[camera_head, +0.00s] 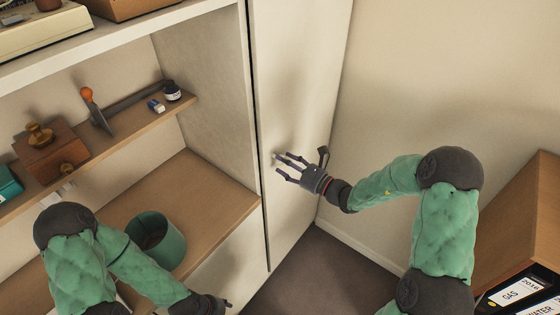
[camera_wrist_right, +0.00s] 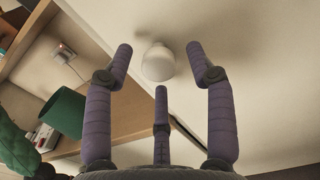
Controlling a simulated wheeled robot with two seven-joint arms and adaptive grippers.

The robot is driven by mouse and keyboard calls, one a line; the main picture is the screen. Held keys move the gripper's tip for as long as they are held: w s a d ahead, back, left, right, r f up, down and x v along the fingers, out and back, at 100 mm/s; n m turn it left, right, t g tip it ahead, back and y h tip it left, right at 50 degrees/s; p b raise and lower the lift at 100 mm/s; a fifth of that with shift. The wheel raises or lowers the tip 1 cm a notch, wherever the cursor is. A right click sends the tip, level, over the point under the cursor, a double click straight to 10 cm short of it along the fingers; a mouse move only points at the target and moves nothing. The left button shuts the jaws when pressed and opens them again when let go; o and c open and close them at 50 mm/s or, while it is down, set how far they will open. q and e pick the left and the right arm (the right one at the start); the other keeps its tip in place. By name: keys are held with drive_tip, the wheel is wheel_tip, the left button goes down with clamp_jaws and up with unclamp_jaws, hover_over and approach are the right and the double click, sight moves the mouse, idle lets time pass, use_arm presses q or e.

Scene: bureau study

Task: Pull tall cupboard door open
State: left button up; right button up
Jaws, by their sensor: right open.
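The tall cupboard door (camera_head: 300,95) is a pale, flat panel beside the open shelves, and it looks shut. Its round white knob (camera_head: 276,155) is near the door's left edge. In the right wrist view the knob (camera_wrist_right: 158,63) lies ahead, between the spread fingers. My right gripper (camera_head: 284,168) is open and close to the knob; the fingers are not closed on it, and I cannot tell whether they touch it. My left gripper (camera_head: 222,305) is low at the bottom edge in front of the lower cabinet, and its fingers are barely visible.
A green bin (camera_head: 157,243) stands on the wooden desk surface (camera_head: 215,190). The shelf (camera_head: 130,120) above holds a wooden grinder (camera_head: 50,150) and small items. A wooden unit with binders (camera_head: 520,240) is at the right. Dark floor (camera_head: 310,270) shows below the door.

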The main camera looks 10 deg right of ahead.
drive_tip(key=shift+x, duration=1.2)
clamp_jaws()
drive_tip(key=shift+s, duration=0.1)
